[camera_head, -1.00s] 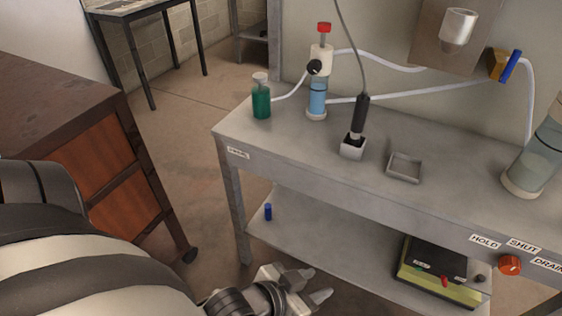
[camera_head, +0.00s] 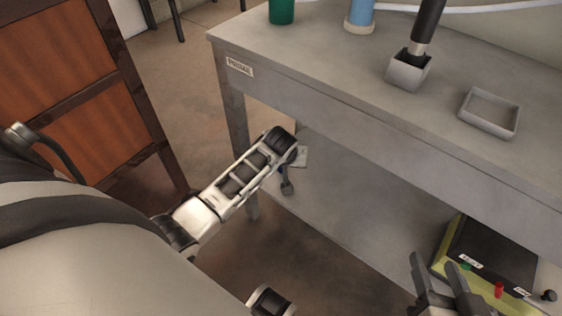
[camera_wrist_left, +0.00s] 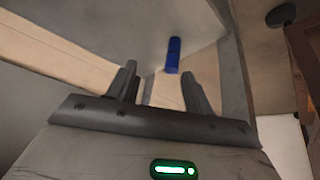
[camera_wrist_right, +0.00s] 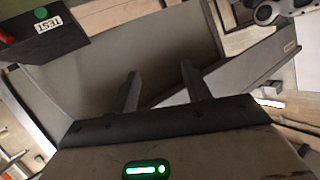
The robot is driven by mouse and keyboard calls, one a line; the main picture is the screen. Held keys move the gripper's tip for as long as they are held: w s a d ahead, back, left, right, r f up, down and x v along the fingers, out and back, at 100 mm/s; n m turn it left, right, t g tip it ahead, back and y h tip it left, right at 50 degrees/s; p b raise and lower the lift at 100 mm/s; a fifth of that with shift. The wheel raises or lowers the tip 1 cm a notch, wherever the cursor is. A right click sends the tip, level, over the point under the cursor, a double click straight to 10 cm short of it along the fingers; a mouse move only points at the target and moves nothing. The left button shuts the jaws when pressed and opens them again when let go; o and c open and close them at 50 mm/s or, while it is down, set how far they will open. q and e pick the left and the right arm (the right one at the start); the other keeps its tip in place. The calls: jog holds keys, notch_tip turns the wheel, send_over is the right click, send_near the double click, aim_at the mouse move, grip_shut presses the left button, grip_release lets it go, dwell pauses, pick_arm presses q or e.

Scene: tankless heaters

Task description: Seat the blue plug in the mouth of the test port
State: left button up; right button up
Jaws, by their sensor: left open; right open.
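The blue plug (camera_wrist_left: 174,55) shows in the left wrist view, standing on the lower shelf just beyond and between the fingertips of my left gripper (camera_wrist_left: 158,72). The fingers are apart and not closed on it. My right gripper (camera_head: 437,265) is open and empty beside the lower shelf, left of the black and yellow box (camera_head: 490,255). It also shows open in the right wrist view (camera_wrist_right: 160,77). I cannot pick out the test port's mouth.
The bench top (camera_head: 320,75) and its front edge overhang the shelf (camera_head: 365,215). A bench leg (camera_head: 232,120) stands close to my left arm. A grey square holder (camera_head: 408,72) and an open tray (camera_head: 489,112) stand on top. A wooden cabinet (camera_head: 75,125) is at left.

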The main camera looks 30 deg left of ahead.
pick_arm(q)
jog(key=w+a+f+n+b, duration=0.1)
jog(key=w+a+f+b, duration=0.1)
jog(key=w+a+f+n+g+b, duration=0.1)
jog(key=w+a+f+b, duration=0.1)
jog(key=f+b, duration=0.1)
jog(key=w+a+f+n+g+b, duration=0.1)
jog(key=w+a+f+b, duration=0.1)
jog(key=f+b, duration=0.1)
jog(key=shift+w+y, duration=0.15)
jog(key=shift+y, duration=0.25)
jog(key=shift+w+a+f+b, duration=0.2)
jog(key=shift+f+b, duration=0.25)
jog(key=shift+f, duration=0.05)
pick_arm(e)
jog(key=a+m+t+y, duration=0.1)
jog(key=a+y, duration=0.1)
jog(key=shift+w+a+f+m+t+y, duration=0.15)
jog(key=shift+a+f+m+t+y, duration=0.25)
pick_arm(q)
jog(key=shift+c, duration=0.3)
jog(key=c, duration=1)
